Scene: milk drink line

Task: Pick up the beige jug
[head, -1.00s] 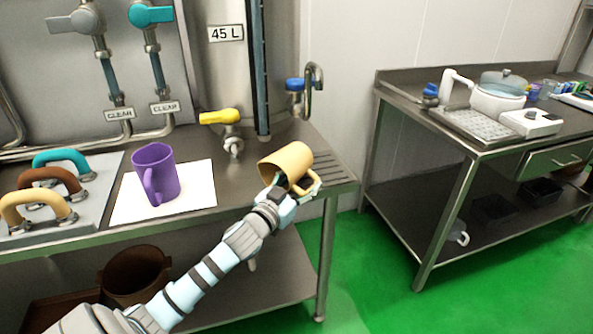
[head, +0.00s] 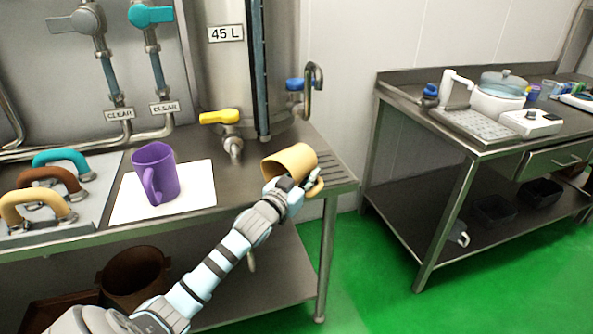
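The beige jug (head: 289,160) is at the right end of the near steel table, over the slotted drain area, and tilted. Its handle is at its lower right, by my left gripper (head: 300,185). The gripper's fingers are at the jug's near lower side and handle. The jug partly hides them, so I cannot tell whether they are closed on it. Whether the jug touches the table is also unclear. My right gripper is not in view.
A purple jug (head: 155,173) stands on a white sheet (head: 200,190) to the left. A yellow-handled tap (head: 220,117) is behind. Coloured handles (head: 52,175) are at far left. A second steel table (head: 480,150) stands right, across a green floor gap.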

